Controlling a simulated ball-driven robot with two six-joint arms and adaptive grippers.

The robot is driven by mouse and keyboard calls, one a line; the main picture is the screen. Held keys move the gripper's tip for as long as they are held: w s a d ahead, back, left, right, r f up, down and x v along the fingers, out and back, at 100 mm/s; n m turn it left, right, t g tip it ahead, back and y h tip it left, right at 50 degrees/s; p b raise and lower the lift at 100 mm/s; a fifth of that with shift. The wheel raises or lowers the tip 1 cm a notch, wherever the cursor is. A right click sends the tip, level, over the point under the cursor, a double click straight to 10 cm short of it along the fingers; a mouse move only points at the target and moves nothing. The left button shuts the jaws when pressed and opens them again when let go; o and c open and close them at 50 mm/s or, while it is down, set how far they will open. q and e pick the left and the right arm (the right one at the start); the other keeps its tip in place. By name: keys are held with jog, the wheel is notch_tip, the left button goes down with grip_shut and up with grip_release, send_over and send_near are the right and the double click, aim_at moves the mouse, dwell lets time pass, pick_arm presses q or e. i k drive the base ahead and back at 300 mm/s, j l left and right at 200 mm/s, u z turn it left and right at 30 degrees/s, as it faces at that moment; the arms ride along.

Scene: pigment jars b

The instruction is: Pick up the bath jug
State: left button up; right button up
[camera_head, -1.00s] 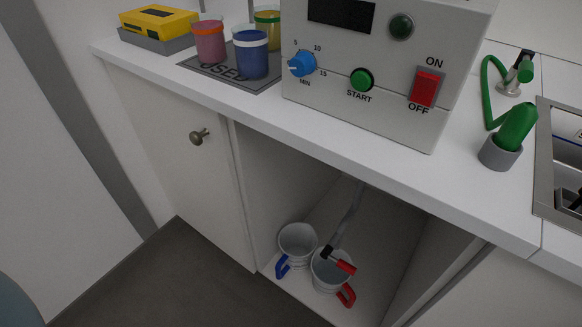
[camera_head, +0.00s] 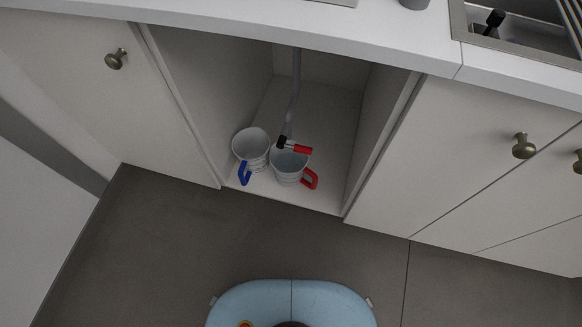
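Two white jugs stand side by side inside the open cupboard under the counter. The left jug (camera_head: 251,146) has a blue handle (camera_head: 244,173) pointing toward the front. The right jug (camera_head: 287,168) has a red handle (camera_head: 310,178) on its front right side. I cannot tell from the picture which one is the bath jug. A grey hose with a black fitting and red lever (camera_head: 302,149) reaches down to the right jug's rim and partly covers its opening. Neither of my grippers is in view.
The open cupboard has a white floor (camera_head: 325,186) and side walls close to the jugs. Closed cupboard doors with brass knobs (camera_head: 115,59) flank it. The counter edge (camera_head: 330,45) overhangs above. The grey floor (camera_head: 170,250) in front is clear up to my light-blue base.

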aim_at(289, 169)
jog(key=i+j+z, duration=0.15)
jog(key=j, duration=0.15)
jog(key=i+j+z, duration=0.15)
jog(key=j, duration=0.15)
jog(key=j+z, duration=0.15)
jog(key=j, duration=0.15)
jog(key=i+j+z, duration=0.1)
jog(key=j, duration=0.25)
jog(key=i, duration=0.05)
